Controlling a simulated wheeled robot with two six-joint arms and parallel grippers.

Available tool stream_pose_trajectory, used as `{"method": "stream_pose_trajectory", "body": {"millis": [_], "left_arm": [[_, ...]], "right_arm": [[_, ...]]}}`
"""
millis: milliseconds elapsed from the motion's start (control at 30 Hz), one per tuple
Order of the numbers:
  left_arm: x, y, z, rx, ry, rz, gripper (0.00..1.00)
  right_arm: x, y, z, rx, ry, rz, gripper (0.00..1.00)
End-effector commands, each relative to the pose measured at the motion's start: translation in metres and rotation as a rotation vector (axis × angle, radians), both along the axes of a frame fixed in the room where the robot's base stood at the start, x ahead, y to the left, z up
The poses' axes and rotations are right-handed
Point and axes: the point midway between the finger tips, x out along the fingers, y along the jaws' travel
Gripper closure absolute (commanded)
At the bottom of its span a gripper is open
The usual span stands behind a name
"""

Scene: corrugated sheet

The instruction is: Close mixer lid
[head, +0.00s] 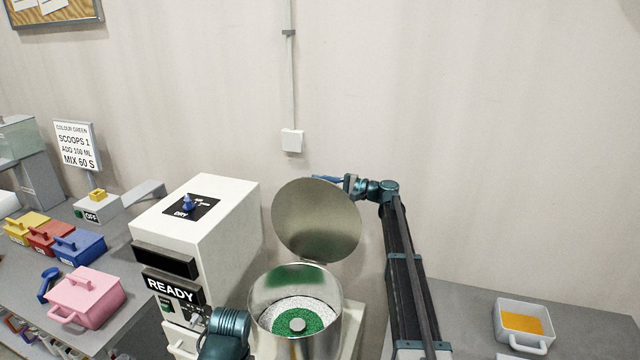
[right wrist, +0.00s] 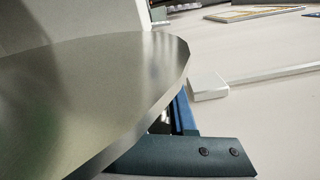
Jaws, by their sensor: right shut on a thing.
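The round metal mixer lid (head: 316,220) stands tilted up, open, above the mixer bowl (head: 342,315). The bowl holds white and green granules around a grey hub. My right gripper (head: 346,185) is at the lid's upper right edge, shut on the lid. In the right wrist view the lid (right wrist: 90,85) fills the left side, with a dark finger (right wrist: 185,157) against its edge. The exact grip is partly hidden by the lid. A teal part of my left arm shows at the bottom of the head view, but its gripper does not show.
A white control box (head: 200,225) with a READY display stands left of the bowl. Yellow, red, blue and pink bins (head: 88,297) stand on the left counter. A white tray (head: 525,325) with orange contents is on the right counter. The wall is behind the lid.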

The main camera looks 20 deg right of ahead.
Motion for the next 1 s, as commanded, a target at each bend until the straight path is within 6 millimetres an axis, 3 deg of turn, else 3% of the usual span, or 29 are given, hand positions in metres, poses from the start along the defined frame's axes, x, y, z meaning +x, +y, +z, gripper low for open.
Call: {"method": "stream_pose_trajectory", "body": {"millis": [1000], "left_arm": [[0.0, 0.0, 0.0008, 0.0, 0.0, 0.0, 0.5]], "right_arm": [[-0.005, 0.0027, 0.0003, -0.009, -0.01, 0.001, 1.0]]}}
